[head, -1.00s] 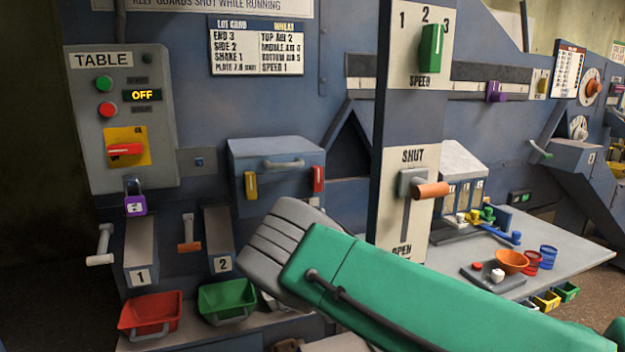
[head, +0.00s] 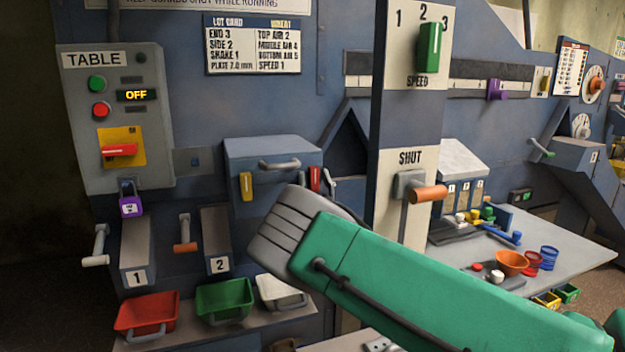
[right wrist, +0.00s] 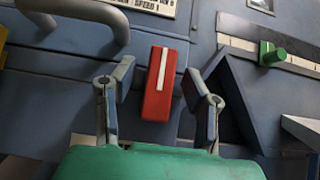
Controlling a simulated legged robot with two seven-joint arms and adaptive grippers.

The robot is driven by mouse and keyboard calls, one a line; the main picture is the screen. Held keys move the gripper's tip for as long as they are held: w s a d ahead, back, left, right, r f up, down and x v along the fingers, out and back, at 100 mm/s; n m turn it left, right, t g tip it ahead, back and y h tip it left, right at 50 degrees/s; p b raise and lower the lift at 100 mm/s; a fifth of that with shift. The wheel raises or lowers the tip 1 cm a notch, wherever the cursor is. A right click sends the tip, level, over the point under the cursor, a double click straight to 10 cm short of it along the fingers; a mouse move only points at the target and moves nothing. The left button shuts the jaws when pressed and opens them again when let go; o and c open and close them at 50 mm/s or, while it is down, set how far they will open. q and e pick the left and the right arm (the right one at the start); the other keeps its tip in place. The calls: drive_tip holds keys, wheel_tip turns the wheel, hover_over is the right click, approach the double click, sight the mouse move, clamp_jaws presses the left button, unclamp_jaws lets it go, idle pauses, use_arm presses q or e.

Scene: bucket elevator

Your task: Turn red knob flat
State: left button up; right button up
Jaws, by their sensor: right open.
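A red knob (head: 315,178) with a white stripe sits on the right of the grey-blue box front, its long side close to upright. In the right wrist view the red knob (right wrist: 158,95) stands between the two fingers of my right gripper (right wrist: 163,88), tilted slightly. The fingers are spread, with a gap on both sides of it. In the head view my right gripper (head: 322,188) is just below and beside the knob, its fingers mostly hidden behind the wrist. Another red knob (head: 119,150) lies horizontal on a yellow plate on the TABLE panel. My left gripper is out of view.
The box (head: 245,155) has a grey bar handle (head: 280,165) and a yellow knob (head: 246,187). A post with an orange-handled lever (head: 428,194) stands to the right of my right gripper. Red (head: 147,315), green (head: 225,298) and white (head: 280,292) bins sit below.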

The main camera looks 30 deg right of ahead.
drive_tip(key=shift+d+f, duration=0.1)
drive_tip(key=shift+d, duration=0.2)
drive_tip(key=shift+c, duration=0.4)
drive_tip(key=c, duration=0.7)
drive_tip(key=shift+a, duration=0.25)
clamp_jaws()
drive_tip(key=shift+w+a+y, duration=0.1)
drive_tip(key=shift+a+y, duration=0.15)
drive_tip(key=shift+y, duration=0.05)
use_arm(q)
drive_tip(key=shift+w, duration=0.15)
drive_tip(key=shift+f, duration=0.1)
use_arm(e)
drive_tip(key=shift+d, duration=0.1)
